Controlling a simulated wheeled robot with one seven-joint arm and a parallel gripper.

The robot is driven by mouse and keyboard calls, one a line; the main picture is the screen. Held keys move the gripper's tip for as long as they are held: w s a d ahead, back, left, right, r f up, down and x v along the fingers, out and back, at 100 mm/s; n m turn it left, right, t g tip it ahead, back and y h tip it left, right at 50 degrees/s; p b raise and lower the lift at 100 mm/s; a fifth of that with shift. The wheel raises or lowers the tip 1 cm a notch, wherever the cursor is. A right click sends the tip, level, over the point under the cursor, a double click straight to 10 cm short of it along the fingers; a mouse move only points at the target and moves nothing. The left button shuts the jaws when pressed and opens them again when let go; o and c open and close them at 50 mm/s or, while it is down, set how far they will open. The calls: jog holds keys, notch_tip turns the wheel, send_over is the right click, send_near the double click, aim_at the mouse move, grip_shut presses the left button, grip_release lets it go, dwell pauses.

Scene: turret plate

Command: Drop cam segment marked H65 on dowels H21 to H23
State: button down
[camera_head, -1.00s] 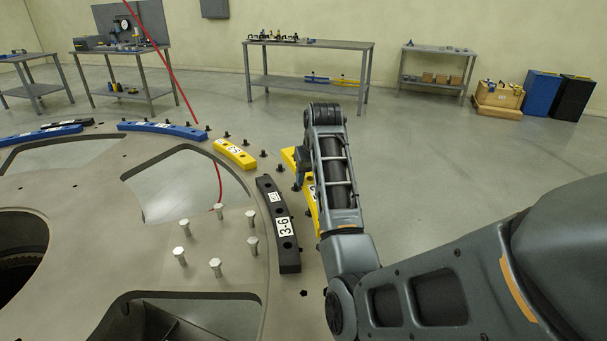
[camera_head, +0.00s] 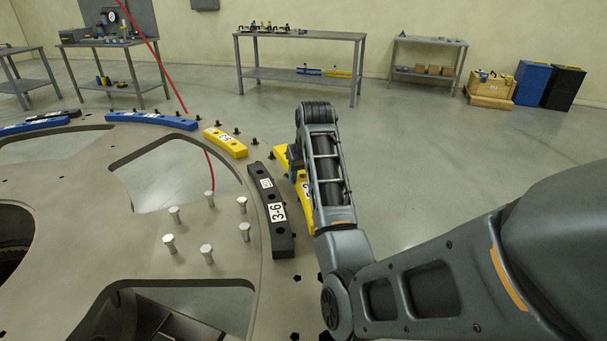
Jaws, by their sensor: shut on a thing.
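My gripper (camera_head: 294,164) is shut on a yellow curved segment (camera_head: 304,191) at the right rim of the big grey turret plate (camera_head: 251,310). My arm hides much of this segment and its label, so I cannot read the mark. Its far end shows left of my gripper. I cannot tell whether it is raised or touching the plate. Black dowels (camera_head: 254,141) stand along the rim by its far end; their numbers cannot be read. A black segment marked 3-6 (camera_head: 272,208) lies on the plate just left of the held one.
Another yellow segment (camera_head: 226,142) and a blue segment (camera_head: 151,121) lie farther along the rim. Several silver bolts (camera_head: 206,252) stand up from the plate. A thin red line (camera_head: 152,50) crosses the upper left. Workbenches (camera_head: 300,37) stand far back, with open floor between.

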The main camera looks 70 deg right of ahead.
jog(key=shift+f+b, duration=0.5)
jog(key=shift+f, duration=0.9)
jog(key=shift+s+a+f+b, duration=0.1)
jog(key=shift+f+b, duration=0.1)
jog(key=shift+f, duration=0.4)
jog(key=shift+s+a+f+b, duration=0.1)
jog(key=shift+f+b, duration=0.05)
jog(key=shift+f, duration=0.4)
jog(key=shift+d+f, duration=0.1)
jog(key=c, duration=0.8)
grip_release()
jog(key=shift+c, duration=0.2)
jog(key=shift+o, duration=0.7)
jog(key=shift+w+d+f, duration=0.2)
jog(key=shift+f, duration=0.1)
jog(key=o, duration=0.4)
jog(key=shift+r, duration=0.35)
jog(key=shift+v, duration=3.95)
